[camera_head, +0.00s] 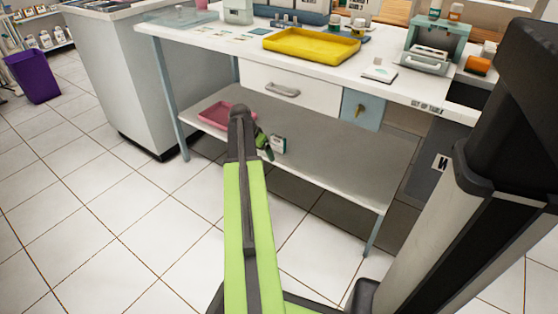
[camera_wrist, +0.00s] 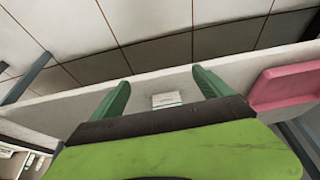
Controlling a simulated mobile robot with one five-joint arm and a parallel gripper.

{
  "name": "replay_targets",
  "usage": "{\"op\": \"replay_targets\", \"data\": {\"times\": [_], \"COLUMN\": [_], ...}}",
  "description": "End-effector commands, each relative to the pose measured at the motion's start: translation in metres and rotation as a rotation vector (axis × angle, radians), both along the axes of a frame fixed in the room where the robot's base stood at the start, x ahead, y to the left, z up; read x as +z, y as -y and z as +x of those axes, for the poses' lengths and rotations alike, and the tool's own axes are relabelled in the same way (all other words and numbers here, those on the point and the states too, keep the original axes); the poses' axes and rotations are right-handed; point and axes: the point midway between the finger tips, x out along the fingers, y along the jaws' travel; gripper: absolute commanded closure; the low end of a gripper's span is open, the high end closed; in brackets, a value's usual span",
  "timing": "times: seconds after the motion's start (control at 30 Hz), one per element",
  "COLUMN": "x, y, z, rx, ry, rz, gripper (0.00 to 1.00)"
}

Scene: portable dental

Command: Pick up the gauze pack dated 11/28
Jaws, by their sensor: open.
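A small white pack with a green band (camera_head: 278,145) is on the lower shelf, just right of my gripper (camera_head: 264,147) in the head view. In the wrist view this pack (camera_wrist: 166,100) shows between the two green fingers of my gripper (camera_wrist: 161,78), which are apart and do not touch it. My gripper is open and empty. No date on the pack is readable, so I cannot tell whether it is the 11/28 one. Several small flat packets (camera_head: 233,40) lie on the table top at the back left; their print is too small to read.
A pink tray (camera_head: 214,117) is on the lower shelf (camera_head: 335,165), left of my gripper in the head view; the tray (camera_wrist: 285,87) is at right in the wrist view. The table top (camera_head: 222,52) with a drawer (camera_head: 290,88) overhangs the shelf. The shelf's right part is clear.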

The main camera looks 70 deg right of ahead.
Motion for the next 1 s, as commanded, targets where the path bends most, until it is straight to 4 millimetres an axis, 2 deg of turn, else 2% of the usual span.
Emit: {"op": "replay_targets", "data": {"times": [0.03, 0.27, 0.6, 0.87, 1.0], "x": [-0.005, -0.001, -0.002, -0.002, -0.002], "y": [0.004, 0.013, 0.08, 0.091, 0.112], "z": [-0.004, -0.007, -0.024, -0.028, -0.032], "rx": [-0.011, -0.015, -0.014, -0.014, -0.014], "ry": [0.002, 0.002, 0.001, 0.0, 0.001], "rz": [-0.003, -0.005, -0.003, -0.003, -0.003], "gripper": [0.11, 0.11, 0.11, 0.11, 0.11]}}
